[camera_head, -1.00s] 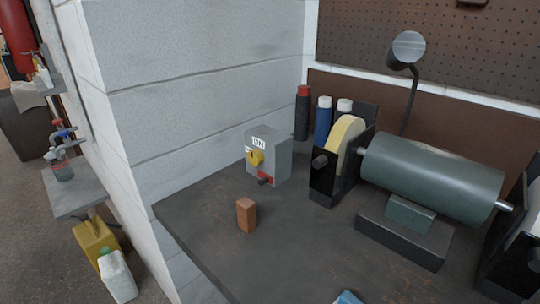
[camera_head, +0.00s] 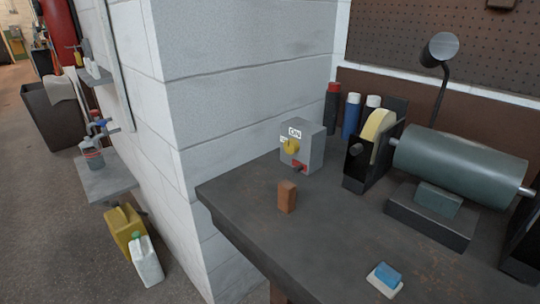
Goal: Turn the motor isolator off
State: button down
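The motor isolator (camera_head: 314,148) is a small grey box standing on the dark bench, near the white block wall. Its front carries a white label reading "ON", a yellow rotary handle (camera_head: 291,147) and a red part (camera_head: 300,167) low on the front. The handle's exact angle is too small to tell. My gripper is not in view.
A brown block (camera_head: 287,196) stands on the bench (camera_head: 345,230) in front of the isolator. A bench grinder (camera_head: 459,165) is to the right, with a lamp (camera_head: 440,52) behind it. A blue-and-white block (camera_head: 385,279) lies near the front. Yellow (camera_head: 124,231) and white (camera_head: 146,260) jugs stand at left.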

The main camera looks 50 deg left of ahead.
aim_at(291, 146)
jog(key=k, duration=0.2)
jog(key=u, duration=1.6)
jog(key=i, duration=0.25)
jog(key=z, duration=0.7)
jog(key=k, duration=1.25)
jog(key=z, duration=0.05)
jog(key=i, duration=0.4)
jog(key=u, duration=1)
jog(key=i, duration=1.15)
jog(key=z, duration=0.15)
